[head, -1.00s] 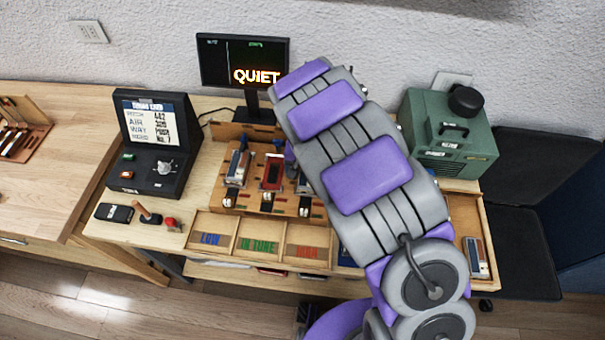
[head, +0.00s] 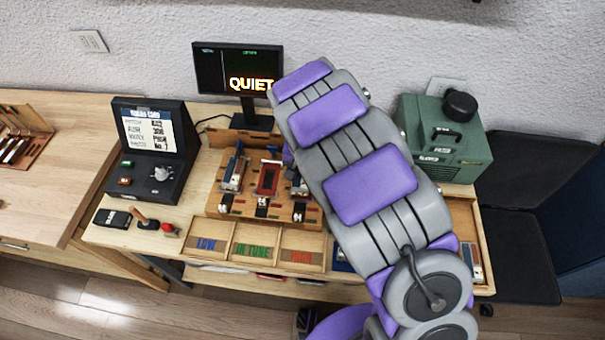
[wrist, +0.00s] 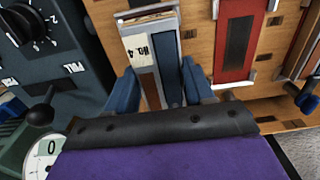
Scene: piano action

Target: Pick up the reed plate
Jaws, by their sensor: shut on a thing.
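The reed plate (wrist: 150,85) is a narrow strip with a silver edge, a brown part and a white number label, seen in the wrist view. It lies at a metal holder on the wooden board (wrist: 199,42). My gripper (wrist: 158,70) has its blue fingers on either side of the plate and is shut on it. I cannot tell whether the plate is clear of its holder. In the head view my arm hides the gripper, and the right-hand holder (head: 299,183) shows only partly beside the arm.
A red holder (wrist: 237,45) stands beside the plate. A dark box with a knob (wrist: 45,45) and a round dial (wrist: 38,150) are at the wrist view's left. A monitor (head: 238,70) reads QUIET. Labelled bins (head: 255,245) line the front, and a green machine (head: 445,140) stands right.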

